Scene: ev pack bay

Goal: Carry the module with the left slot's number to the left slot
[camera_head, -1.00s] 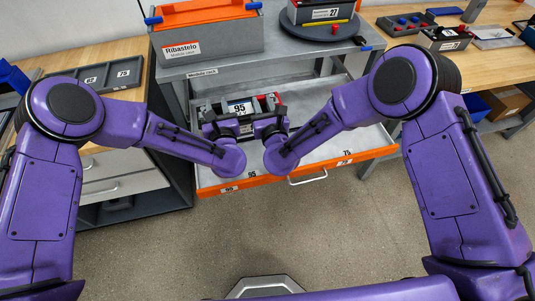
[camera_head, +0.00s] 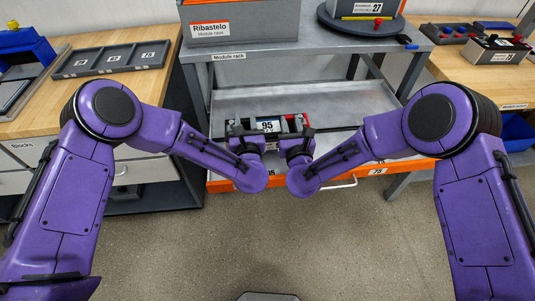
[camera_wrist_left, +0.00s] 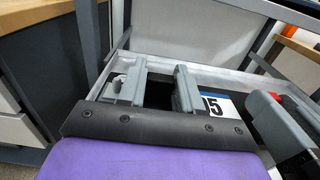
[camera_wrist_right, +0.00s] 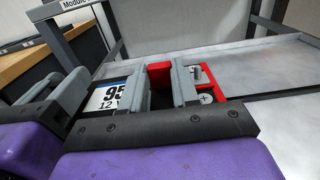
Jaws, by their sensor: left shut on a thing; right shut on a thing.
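The module, a dark block with a white label reading 95 (camera_head: 268,126) and a red end, is between my two grippers over the pulled-out drawer (camera_head: 345,140). Its label also shows in the left wrist view (camera_wrist_left: 217,108) and, with "12 V", in the right wrist view (camera_wrist_right: 110,97). My left gripper (camera_head: 241,130) is shut on its left end, my right gripper (camera_head: 297,134) on its red end. I cannot tell how high it is above the drawer floor. The slot tray (camera_head: 168,63) lies on the left bench with three tagged slots; their numbers are too small to read surely.
The module rack (camera_head: 290,54) stands behind the drawer, with a grey Ribastelo box (camera_head: 260,30) and a round turntable (camera_head: 390,30) on top. Floor in front is clear.

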